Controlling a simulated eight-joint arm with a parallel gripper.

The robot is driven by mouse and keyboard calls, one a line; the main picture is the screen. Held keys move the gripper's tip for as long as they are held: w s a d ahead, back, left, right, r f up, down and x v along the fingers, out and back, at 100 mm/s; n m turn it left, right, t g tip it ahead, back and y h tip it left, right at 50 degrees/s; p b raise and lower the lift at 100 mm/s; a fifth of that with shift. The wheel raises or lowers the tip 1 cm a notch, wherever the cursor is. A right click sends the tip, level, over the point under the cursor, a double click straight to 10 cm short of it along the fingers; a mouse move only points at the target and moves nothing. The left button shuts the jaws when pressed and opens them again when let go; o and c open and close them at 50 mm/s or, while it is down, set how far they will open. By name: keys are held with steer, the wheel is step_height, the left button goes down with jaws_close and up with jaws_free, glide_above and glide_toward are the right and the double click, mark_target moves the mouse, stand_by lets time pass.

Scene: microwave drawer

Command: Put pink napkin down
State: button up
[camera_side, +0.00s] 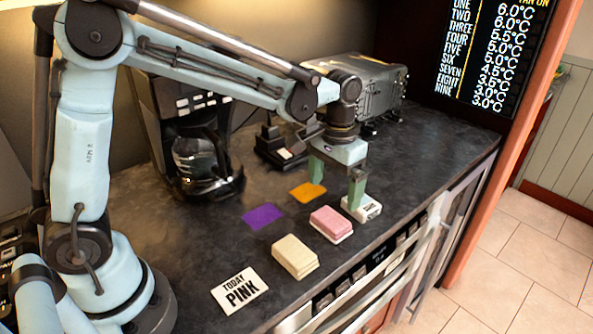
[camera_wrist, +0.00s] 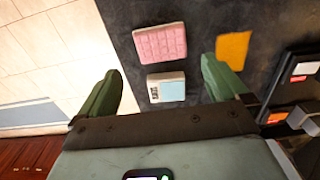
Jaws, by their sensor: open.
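The pink napkin (camera_side: 331,224) is a small folded pink block on a white layer, lying on the dark counter. It also shows in the wrist view (camera_wrist: 160,43), beyond my fingertips. My gripper (camera_side: 337,182) is open and empty, its green fingers pointing down over the counter. A white block with a printed label (camera_side: 364,208) lies close by the near finger in the side view. In the wrist view the white block (camera_wrist: 166,87) appears between my fingers (camera_wrist: 160,68), with a pale blue part. I cannot tell whether a finger touches it.
A cream block (camera_side: 295,257) and a "TODAY PINK" card (camera_side: 240,291) lie to the left. Flat purple (camera_side: 262,216) and orange (camera_side: 307,192) squares lie behind. A coffee maker (camera_side: 195,140) and a grey appliance (camera_side: 362,90) stand at the back. The counter's front edge is near.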

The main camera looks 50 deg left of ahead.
steer(key=s+a+r+t, duration=0.2)
steer(key=s+a+t, duration=0.1)
steer(key=s, duration=0.3)
steer(key=s+a+r+t, duration=0.2)
steer(key=s+t, duration=0.2)
steer(key=s, duration=0.2)
steer(key=shift+s+a+r, duration=0.15)
steer(key=shift+a+r, duration=0.2)
steer(key=shift+a, duration=0.05)
stand_by(0.9)
